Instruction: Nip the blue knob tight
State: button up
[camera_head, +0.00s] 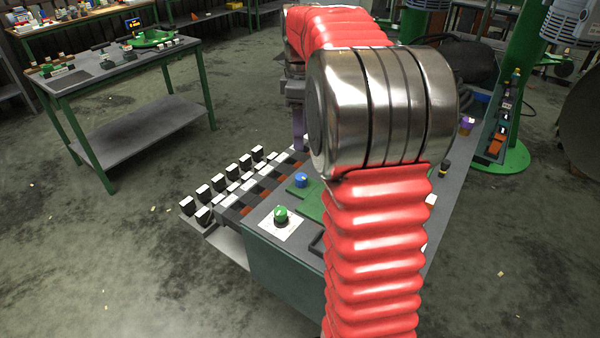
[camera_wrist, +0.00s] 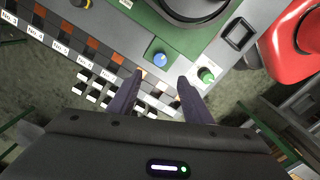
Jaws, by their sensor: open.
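The blue knob (camera_head: 301,180) sits on a green panel on the bench, close to my arm, in the head view. In the wrist view the blue knob (camera_wrist: 159,59) is just beyond the fingertips, near the middle of the gap. My gripper (camera_wrist: 161,78) is open and empty, with its two dark purple fingers on either side of that gap. The fingers do not appear to touch the knob. In the head view my arm hides most of the gripper; a purple finger (camera_head: 298,130) shows left of the arm joint.
A green knob (camera_head: 281,215) on a white plate stands beside the blue one; it also shows right of the fingers in the wrist view (camera_wrist: 206,75). Rows of black-and-white blocks (camera_head: 218,182) line the bench's left side. A separate table (camera_head: 110,72) stands at the back left.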

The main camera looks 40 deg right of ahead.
aim_at(301, 176)
notch_tip(301, 176, down, 14)
jog(key=shift+r, duration=0.1)
dwell(0.6)
jog(key=shift+c, duration=0.3)
jog(key=c, duration=1)
